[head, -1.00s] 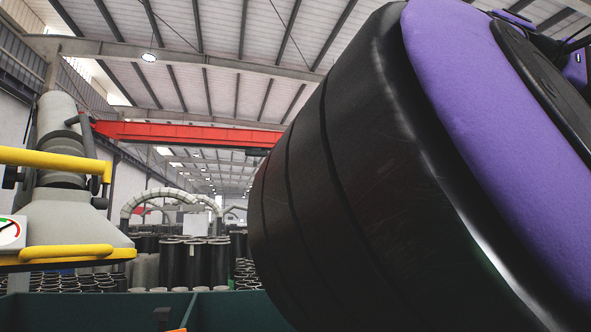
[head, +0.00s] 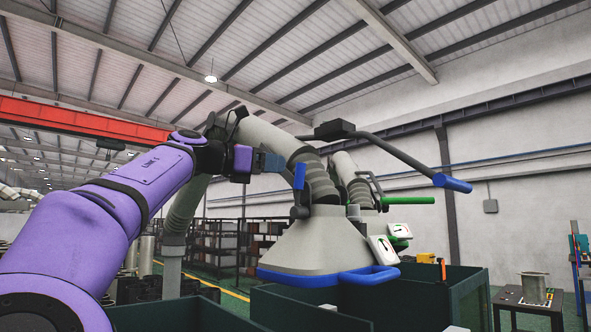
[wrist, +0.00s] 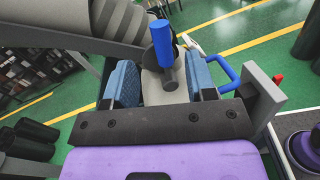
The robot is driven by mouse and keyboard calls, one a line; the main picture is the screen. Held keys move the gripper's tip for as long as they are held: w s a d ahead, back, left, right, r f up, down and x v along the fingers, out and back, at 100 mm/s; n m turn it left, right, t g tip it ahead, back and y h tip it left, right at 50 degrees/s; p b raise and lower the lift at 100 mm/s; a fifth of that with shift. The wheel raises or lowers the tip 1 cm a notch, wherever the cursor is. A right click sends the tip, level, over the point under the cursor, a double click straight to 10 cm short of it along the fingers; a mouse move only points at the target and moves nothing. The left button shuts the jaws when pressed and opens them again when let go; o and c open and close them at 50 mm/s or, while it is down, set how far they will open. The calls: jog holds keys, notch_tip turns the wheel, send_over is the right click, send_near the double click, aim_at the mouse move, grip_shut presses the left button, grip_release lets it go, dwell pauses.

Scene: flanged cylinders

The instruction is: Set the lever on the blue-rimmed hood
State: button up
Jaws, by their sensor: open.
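The blue-rimmed hood (head: 325,246) is a pale cone on a ribbed hose, with a blue rail (head: 330,279) along its lower edge. Its lever (head: 300,177) has a blue grip on a dark pivot and stands nearly upright at the hood's left. My gripper (head: 266,162) is beside the grip, to its left, in the head view. In the wrist view my gripper (wrist: 160,80) is open, with blue pads apart on either side of the lever's line. The lever's blue grip (wrist: 162,44) shows beyond and between them; contact cannot be told.
A gauge (head: 383,250) is fixed at the hood's right. A green-handled fixture (head: 407,201) stands behind it. A dark arm with a blue end (head: 452,183) reaches out above right. Dark green bins (head: 440,297) stand below, and shelves (head: 225,245) stand behind.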

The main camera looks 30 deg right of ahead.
send_over(300, 193)
dwell(0.4)
jog(key=shift+c, duration=0.4)
